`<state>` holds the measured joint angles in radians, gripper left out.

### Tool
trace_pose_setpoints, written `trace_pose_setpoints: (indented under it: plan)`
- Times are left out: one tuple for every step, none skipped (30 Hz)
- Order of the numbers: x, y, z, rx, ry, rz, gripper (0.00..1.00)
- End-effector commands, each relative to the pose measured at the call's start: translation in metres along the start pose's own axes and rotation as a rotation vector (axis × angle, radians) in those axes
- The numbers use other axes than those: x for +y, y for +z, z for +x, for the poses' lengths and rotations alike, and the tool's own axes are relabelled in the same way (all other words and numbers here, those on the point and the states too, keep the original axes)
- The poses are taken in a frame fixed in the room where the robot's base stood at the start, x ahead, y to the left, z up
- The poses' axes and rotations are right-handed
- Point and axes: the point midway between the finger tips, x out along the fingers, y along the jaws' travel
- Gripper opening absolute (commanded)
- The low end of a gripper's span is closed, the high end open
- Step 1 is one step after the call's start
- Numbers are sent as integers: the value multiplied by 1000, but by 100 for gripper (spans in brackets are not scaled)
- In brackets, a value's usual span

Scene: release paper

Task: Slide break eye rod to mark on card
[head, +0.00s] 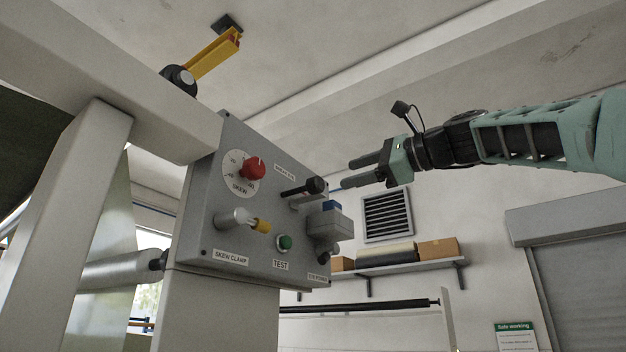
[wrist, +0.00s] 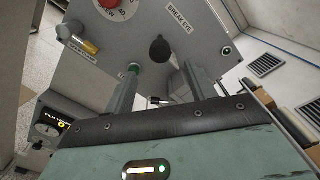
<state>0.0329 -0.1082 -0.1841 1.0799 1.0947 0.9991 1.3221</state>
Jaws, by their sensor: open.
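The break eye rod (head: 297,191) sticks out from the upper right of a grey control panel (head: 205,222) and ends in a black knob (head: 315,185). In the wrist view the black knob (wrist: 160,50) is beside the "BREAK EYE" label. My gripper (head: 347,173) is open and empty, to the right of the knob and apart from it in the head view. In the wrist view its two fingers (wrist: 158,72) point at the panel, with the knob appearing between and beyond their tips. I cannot make out the card or its mark.
The panel also bears a red skew knob (head: 254,168), a yellow-tipped skew clamp lever (head: 245,220) and a green test button (head: 284,242). A grey block with a blue top (head: 331,207) stands below the rod.

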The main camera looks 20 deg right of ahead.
Motion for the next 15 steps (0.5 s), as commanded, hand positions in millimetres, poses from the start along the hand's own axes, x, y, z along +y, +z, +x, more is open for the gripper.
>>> trace_pose_setpoints:
  plan:
    - [-3,2,12,-1,4,2,56]
    - [-3,2,18,-1,4,2,56]
    - [-3,2,27,-2,5,2,56]
    - [-3,2,33,-1,3,2,56]
    - [-3,2,39,-1,4,2,56]
    - [-3,2,48,-1,4,2,56]
    - [-3,2,54,0,5,2,56]
    - [-3,2,60,0,4,1,56]
    - [-3,2,67,0,4,1,56]
    - [-3,2,72,0,4,1,56]
    - [-2,2,77,0,4,1,56]
    - [-2,2,83,0,3,1,56]
    - [-2,2,87,0,3,1,56]
    - [-2,2,91,0,3,1,56]
    - [-2,1,95,0,2,0,56]
